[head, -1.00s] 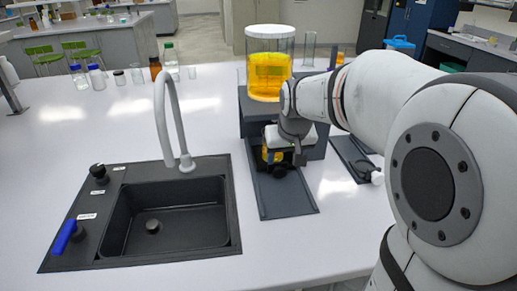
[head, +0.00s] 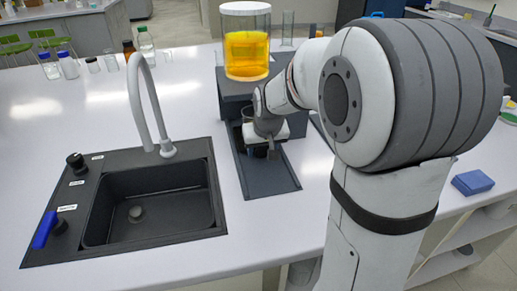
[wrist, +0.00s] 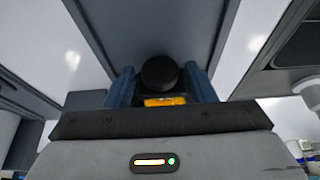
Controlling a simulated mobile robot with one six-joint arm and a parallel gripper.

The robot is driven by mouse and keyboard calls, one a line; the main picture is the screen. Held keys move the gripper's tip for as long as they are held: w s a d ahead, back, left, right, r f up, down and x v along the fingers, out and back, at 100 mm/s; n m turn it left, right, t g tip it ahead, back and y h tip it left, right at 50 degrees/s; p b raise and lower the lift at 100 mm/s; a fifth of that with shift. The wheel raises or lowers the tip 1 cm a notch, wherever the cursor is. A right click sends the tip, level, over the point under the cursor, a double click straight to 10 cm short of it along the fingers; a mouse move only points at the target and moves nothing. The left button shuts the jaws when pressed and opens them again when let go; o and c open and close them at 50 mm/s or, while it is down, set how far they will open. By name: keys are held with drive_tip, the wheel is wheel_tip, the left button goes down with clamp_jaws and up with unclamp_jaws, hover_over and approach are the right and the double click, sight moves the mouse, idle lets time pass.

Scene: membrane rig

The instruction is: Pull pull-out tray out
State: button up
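The pull-out tray seems to belong to the dark grey unit (head: 233,92). A long dark tray-like plate (head: 284,183) runs out from the unit's front opening and also fills the middle of the wrist view (wrist: 150,25). My gripper (head: 261,151) is low over this plate, in front of the opening. In the wrist view its two bluish fingers (wrist: 160,85) stand either side of a round black knob (wrist: 160,72), with narrow gaps beside it. A small yellow patch (wrist: 165,101) shows below the knob. My gripper hides the tray's front in the head view.
A jar of yellow liquid (head: 247,52) stands on top of the unit. A black sink (head: 150,205) with a tall grey faucet (head: 140,100) is at left. Bottles stand behind. A blue block (head: 472,183) lies at right. The white benchtop before the plate is clear.

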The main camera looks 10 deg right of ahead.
clamp_jaws()
idle(0.3)
drive_tip(key=shift+s+a, duration=0.1)
